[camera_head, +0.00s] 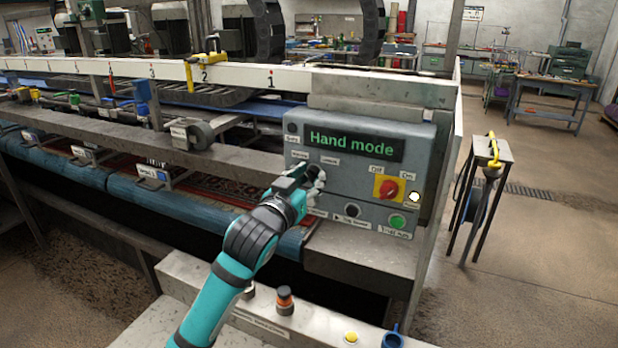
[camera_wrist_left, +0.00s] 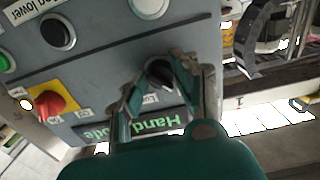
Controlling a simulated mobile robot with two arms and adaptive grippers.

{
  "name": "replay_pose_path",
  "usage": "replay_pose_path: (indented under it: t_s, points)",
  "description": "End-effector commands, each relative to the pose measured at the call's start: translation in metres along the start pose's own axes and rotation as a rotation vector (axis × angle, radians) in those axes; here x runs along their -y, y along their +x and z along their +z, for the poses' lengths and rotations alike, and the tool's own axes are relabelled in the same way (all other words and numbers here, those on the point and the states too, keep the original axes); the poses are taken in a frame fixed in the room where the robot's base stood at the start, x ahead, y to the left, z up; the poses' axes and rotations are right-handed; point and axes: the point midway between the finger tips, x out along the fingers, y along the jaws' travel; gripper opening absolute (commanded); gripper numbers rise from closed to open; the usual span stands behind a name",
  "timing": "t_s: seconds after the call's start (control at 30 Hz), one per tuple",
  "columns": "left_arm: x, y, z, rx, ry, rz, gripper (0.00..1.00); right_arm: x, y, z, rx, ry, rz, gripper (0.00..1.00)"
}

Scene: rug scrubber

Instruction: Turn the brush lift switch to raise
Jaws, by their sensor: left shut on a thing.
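The grey control panel (camera_head: 350,172) stands at the right end of the machine, and its display (camera_head: 352,143) reads "Hand mode". My left gripper (camera_head: 309,180) is at the panel's left part. In the left wrist view, its two fingers (camera_wrist_left: 162,85) are closed around the black knob of the brush lift switch (camera_wrist_left: 160,72). The fingers partly cover the knob, so its exact angle is hard to tell. Small labels sit beside it, too small to read surely. In the head view the gripper hides most of this switch. My right gripper is not in view.
A red rotary switch on a yellow plate (camera_head: 389,188) is right of the gripper. A black button (camera_head: 352,210) and a green button (camera_head: 397,221) sit below. A front ledge carries an orange-topped knob (camera_head: 284,300). A small stand (camera_head: 490,150) is right of the machine.

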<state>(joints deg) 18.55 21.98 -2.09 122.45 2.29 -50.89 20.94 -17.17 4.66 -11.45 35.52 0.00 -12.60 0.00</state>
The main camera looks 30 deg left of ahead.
Motion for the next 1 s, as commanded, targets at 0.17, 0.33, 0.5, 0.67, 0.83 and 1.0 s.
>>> replay_pose_path:
  t_s: [0.17, 0.33, 0.5, 0.67, 0.83, 1.0]
  points:
    - [0.0, 0.0, 0.001, 0.002, -0.001, -0.001, 0.0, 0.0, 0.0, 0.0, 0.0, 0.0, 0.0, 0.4]
    - [0.0, 0.0, 0.001, 0.002, 0.0, 0.0, 0.41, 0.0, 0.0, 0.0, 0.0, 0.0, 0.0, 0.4]
    - [0.0, 0.0, 0.001, 0.001, 0.0, 0.0, 0.52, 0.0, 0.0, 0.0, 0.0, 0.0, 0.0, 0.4]
    - [0.0, 0.0, 0.0, 0.001, 0.001, 0.0, 0.52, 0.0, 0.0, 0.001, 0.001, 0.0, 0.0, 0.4]
    - [0.0, -0.015, 0.001, 0.001, 0.001, 0.001, 0.52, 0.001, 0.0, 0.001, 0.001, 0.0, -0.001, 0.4]
    - [0.0, -0.045, 0.001, 0.002, 0.0, 0.001, 0.52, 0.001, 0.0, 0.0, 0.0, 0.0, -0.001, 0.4]
